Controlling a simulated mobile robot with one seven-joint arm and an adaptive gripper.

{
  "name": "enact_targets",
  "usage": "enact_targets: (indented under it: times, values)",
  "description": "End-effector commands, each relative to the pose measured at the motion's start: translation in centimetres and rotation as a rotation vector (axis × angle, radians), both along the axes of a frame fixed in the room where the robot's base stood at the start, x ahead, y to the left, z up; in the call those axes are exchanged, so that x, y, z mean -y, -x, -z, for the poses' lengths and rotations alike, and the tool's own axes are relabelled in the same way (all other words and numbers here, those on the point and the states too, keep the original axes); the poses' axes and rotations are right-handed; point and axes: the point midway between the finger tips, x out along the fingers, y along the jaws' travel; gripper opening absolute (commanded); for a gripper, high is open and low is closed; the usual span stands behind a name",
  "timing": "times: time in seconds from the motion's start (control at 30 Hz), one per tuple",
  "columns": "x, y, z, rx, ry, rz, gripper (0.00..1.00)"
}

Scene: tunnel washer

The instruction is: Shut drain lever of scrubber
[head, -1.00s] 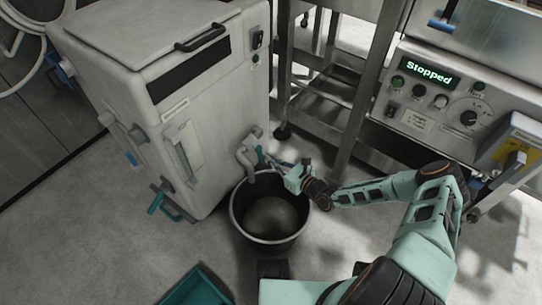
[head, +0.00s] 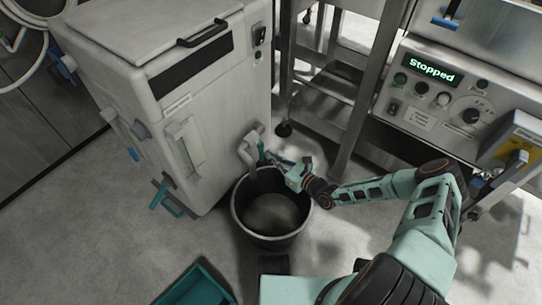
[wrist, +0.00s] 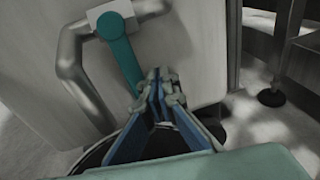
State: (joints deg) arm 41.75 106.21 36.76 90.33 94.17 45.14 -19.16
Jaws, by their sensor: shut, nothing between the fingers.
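The scrubber (head: 215,110) is the pale grey cabinet at the left of the head view. A bent grey drain pipe (head: 246,152) comes out low on its side. The teal drain lever (head: 261,154) is on this pipe; in the wrist view the lever (wrist: 122,55) hangs from its round hub, pointing down and slightly right. My gripper (head: 282,163) is shut and empty, just right of the lever. In the wrist view my fingertips (wrist: 157,88) are close to the lever's lower end, and I cannot tell whether they touch it.
A dark round bucket (head: 236,218) stands on the floor below the pipe and my gripper. Another teal handle (head: 158,196) is low on the scrubber's front. A teal bin (head: 185,290) lies nearer. A steel frame (head: 358,95) and a panel reading "Stopped" (head: 432,68) are at right.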

Motion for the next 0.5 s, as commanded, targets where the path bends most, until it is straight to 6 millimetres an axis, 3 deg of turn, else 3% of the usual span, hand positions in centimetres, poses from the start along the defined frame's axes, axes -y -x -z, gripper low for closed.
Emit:
enact_targets:
  times: [0.17,0.5]
  values:
    - [0.7,0.6,-0.4,0.001,0.001,0.001,0.0]
    - [4.3,3.8,-1.2,0.0,0.0,0.002,0.0]
